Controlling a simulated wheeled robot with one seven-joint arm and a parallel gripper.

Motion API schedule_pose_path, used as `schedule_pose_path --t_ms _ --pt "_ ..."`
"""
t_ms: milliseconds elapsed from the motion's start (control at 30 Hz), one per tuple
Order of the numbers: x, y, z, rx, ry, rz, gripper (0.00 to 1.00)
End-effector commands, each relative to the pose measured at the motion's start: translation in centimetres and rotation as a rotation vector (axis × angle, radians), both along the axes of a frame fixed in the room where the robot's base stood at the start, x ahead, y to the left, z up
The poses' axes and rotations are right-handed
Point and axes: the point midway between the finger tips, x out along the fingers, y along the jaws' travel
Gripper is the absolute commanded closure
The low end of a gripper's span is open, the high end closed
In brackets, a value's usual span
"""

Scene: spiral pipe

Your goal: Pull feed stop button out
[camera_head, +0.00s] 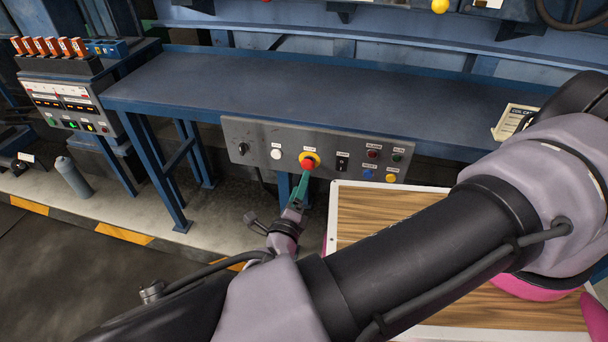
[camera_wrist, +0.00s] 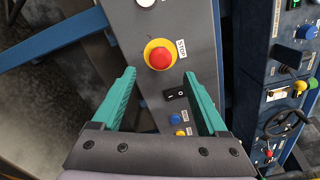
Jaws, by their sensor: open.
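The red feed stop button (camera_head: 308,163) sits on a yellow ring in the grey control panel (camera_head: 258,135) on the front of the blue bench. In the wrist view the red button (camera_wrist: 160,58) lies ahead of the fingertips, beside a label reading "STOP". My gripper (camera_wrist: 157,78) has two green fingers spread apart, with nothing between them but the view of the panel. The fingertips appear just short of the button, one to each side below it. In the head view my gripper (camera_head: 302,180) is at the button's lower edge; whether it touches cannot be told.
A white button (camera_head: 276,154), a black switch (camera_head: 342,163) and several small coloured buttons share the panel. A wood-topped board (camera_head: 360,215) lies under my arm. A grey bottle (camera_head: 73,177) stands at left.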

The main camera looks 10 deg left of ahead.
Motion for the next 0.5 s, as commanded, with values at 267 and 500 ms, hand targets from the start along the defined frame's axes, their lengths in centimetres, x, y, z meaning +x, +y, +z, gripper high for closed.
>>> schedule_pose_path --t_ms 267,500 --pt "-3.6 0.5 0.0 0.001 0.001 -0.001 0.24" --pt "-3.9 0.5 0.0 0.000 0.000 -0.001 0.24"
